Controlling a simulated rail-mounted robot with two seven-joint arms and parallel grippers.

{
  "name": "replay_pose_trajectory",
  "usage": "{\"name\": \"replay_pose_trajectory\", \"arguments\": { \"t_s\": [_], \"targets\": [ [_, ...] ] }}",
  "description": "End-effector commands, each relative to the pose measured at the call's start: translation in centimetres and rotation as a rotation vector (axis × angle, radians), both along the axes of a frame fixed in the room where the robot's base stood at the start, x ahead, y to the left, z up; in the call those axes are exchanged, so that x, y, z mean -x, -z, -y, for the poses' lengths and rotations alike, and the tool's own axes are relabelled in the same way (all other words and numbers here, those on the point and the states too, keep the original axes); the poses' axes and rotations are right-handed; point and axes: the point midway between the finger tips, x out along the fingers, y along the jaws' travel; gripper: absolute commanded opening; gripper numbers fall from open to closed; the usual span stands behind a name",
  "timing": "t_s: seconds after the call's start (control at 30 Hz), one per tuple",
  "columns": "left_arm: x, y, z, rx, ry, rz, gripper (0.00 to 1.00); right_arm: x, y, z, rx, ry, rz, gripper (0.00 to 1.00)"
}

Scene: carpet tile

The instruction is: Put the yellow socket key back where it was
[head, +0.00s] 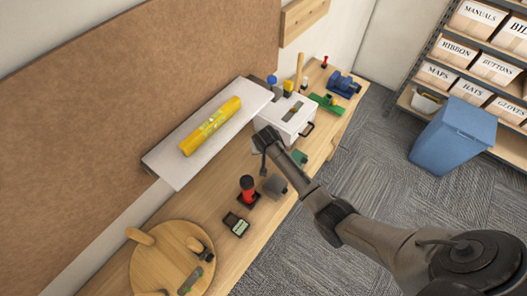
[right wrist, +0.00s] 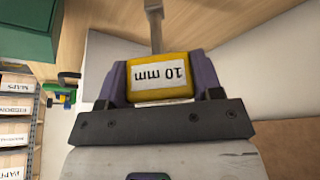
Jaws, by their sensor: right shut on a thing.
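The yellow socket key (right wrist: 158,72) is between the purple fingers of my right gripper (right wrist: 160,82) in the right wrist view. Its handle carries a white label reading "10 mm", upside down in that view. A grey metal shaft (right wrist: 155,25) runs from the handle away from the gripper. In the head view my right gripper (head: 266,139) is beside the near left side of a white box (head: 284,122) on the bench; the key cannot be made out there. A blue-topped piece (head: 271,80) and a yellow-topped piece (head: 288,87) stand behind the box. My left gripper is out of view.
A pale shelf (head: 170,165) with a yellow package (head: 210,126) is along the brown board. The wooden bench (head: 215,205) holds a red-and-black item (head: 248,188), a dark device (head: 236,224), a round board (head: 150,275), a green tool (head: 327,103) and a blue vise (head: 342,84).

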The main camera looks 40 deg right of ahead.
Motion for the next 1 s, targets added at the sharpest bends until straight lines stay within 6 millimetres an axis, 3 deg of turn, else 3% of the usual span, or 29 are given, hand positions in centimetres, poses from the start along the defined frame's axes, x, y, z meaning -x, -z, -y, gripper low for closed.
{"name": "replay_pose_trajectory", "arguments": {
  "t_s": [0.2, 0.67, 0.7, 0.93, 1.0],
  "targets": [
    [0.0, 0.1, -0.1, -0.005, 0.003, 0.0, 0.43, 0.0, 2.0, 0.0, 0.0, 0.001, 0.0, 0.21],
    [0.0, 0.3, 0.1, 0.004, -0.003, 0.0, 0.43, 0.0, 2.5, 0.0, 0.001, 0.0, 0.001, 0.21],
    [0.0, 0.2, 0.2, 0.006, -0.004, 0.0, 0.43, 0.0, 2.6, 0.0, 0.0, 0.0, 0.0, 0.61],
    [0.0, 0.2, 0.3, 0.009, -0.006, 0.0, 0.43, 0.1, 2.5, 0.0, 0.0, 0.0, 0.0, 0.83],
    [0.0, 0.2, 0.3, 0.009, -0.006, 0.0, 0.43, 0.1, 2.5, 0.0, 0.0, 0.0, 0.0, 0.85]
  ]
}}
